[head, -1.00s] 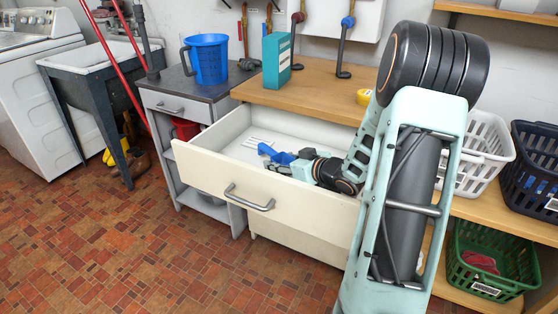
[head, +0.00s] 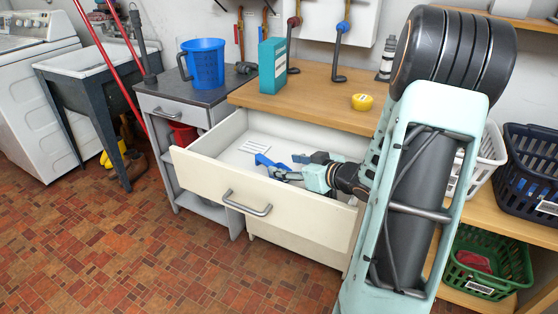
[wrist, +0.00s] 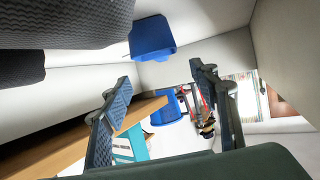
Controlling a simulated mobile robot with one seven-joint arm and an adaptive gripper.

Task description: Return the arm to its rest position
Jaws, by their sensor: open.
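My gripper (head: 288,167) is low inside the open cream drawer (head: 220,187), with its two dark fingers spread apart. It also shows open in the wrist view (wrist: 160,78), with nothing between the fingertips. A blue object (head: 267,162) lies in the drawer just left of the fingers in the head view; I cannot tell whether it touches one. A blue thing also shows at the top of the wrist view (wrist: 151,38). My forearm passes over the drawer's right end and hides part of it.
The wooden counter (head: 310,92) behind the drawer holds a teal box (head: 272,66) and a yellow round item (head: 362,102). A blue bucket (head: 204,62) stands on the grey cabinet. Baskets (head: 528,165) sit on shelves at right. Floor at front left is clear.

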